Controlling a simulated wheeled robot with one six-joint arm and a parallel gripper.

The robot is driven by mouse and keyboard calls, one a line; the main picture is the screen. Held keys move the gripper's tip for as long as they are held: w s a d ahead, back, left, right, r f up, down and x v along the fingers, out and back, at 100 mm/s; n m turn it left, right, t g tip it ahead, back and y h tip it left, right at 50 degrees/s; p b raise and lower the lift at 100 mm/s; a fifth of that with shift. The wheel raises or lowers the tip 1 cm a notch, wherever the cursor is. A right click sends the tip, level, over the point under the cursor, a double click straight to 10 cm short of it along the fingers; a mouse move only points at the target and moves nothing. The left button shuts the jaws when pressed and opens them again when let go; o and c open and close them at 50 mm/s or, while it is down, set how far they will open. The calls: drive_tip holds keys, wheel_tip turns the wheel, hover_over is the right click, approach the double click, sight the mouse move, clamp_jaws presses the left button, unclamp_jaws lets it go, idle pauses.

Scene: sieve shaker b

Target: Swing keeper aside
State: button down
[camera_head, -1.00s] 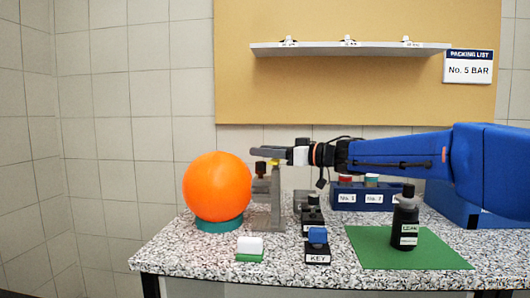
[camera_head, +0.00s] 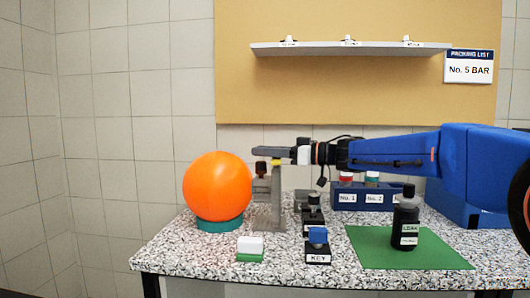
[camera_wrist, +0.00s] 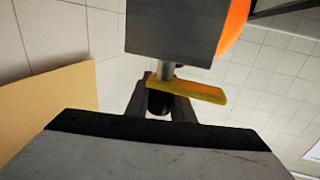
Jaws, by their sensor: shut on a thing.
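The keeper looks to be the small yellow bar (camera_wrist: 202,91) in the wrist view, on a short grey pin beneath a grey block (camera_wrist: 175,30). In the head view the yellow piece (camera_head: 275,162) shows at the top of the grey upright stand (camera_head: 276,200). My gripper (camera_head: 268,152) reaches in from the right at the top of the stand, with its fingers at the yellow piece. It is shut on the keeper, though the exact contact is hard to see. A dark round part (camera_wrist: 158,102) sits behind the bar.
An orange ball (camera_head: 217,186) on a teal ring stands just left of the stand. A KEY block (camera_head: 318,254), a white-and-green block (camera_head: 250,246) and a black bottle (camera_head: 406,220) on a green mat (camera_head: 370,255) stand in front. A blue rack (camera_head: 362,198) is behind.

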drive_tip(key=c, duration=1.5)
unclamp_jaws()
drive_tip(key=shift+c, duration=0.2)
drive_tip(key=v, duration=1.7)
drive_tip(key=shift+d, duration=0.2)
drive_tip(key=shift+s+r, duration=0.1)
